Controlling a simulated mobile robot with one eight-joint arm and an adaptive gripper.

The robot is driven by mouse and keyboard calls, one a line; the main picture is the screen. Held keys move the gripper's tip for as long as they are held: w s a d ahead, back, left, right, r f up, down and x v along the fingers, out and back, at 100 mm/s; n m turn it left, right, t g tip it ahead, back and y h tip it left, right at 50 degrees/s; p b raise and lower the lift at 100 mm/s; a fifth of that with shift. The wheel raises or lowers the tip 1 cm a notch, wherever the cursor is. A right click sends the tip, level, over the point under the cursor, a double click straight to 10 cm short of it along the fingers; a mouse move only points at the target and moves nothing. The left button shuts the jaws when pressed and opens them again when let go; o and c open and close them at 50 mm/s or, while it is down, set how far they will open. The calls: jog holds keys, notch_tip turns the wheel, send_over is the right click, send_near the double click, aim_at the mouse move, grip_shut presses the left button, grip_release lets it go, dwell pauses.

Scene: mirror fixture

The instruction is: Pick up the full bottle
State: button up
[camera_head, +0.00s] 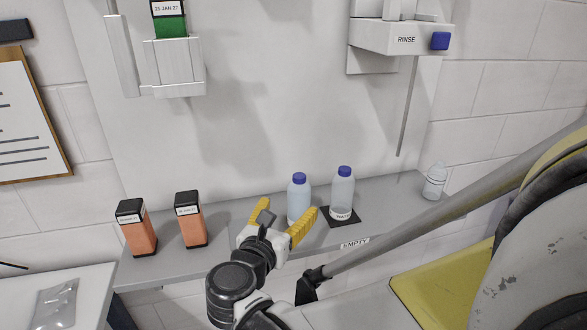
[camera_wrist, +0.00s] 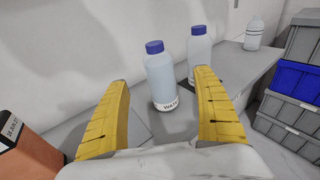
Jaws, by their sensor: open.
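Two pale blue bottles with blue caps stand upright on the grey shelf (camera_head: 225,222). The left bottle (camera_head: 298,198) also shows as the nearer one in the wrist view (camera_wrist: 162,80), with a "WATER" label low on it. The right bottle (camera_head: 342,190) stands on a dark mat and also shows behind in the wrist view (camera_wrist: 199,46). I cannot tell the fill levels clearly. My gripper (camera_head: 289,208) has yellow fingers, open and empty. In the wrist view the nearer bottle stands ahead, between the fingertips (camera_wrist: 162,78); contact is not visible.
A small clear bottle (camera_head: 434,182) stands at the shelf's right end. Two orange containers with black tops (camera_head: 138,236) (camera_head: 190,226) stand to the left. An "EMPTY" label (camera_head: 354,243) marks the shelf front. Grey and blue crates (camera_wrist: 290,85) are at right in the wrist view.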

aim_at(299, 189)
jog(key=x, duration=0.4)
jog(key=shift+r+b+x, duration=0.15)
jog(key=shift+b+x, duration=0.4)
jog(key=shift+x, duration=0.85)
jog(key=shift+r+b+x, duration=0.1)
jog(key=shift+b+x, duration=0.4)
jog(key=shift+x, duration=0.9)
jog(key=shift+a+r, duration=0.1)
jog(key=shift+a, duration=0.1)
jog(key=c, duration=1.5)
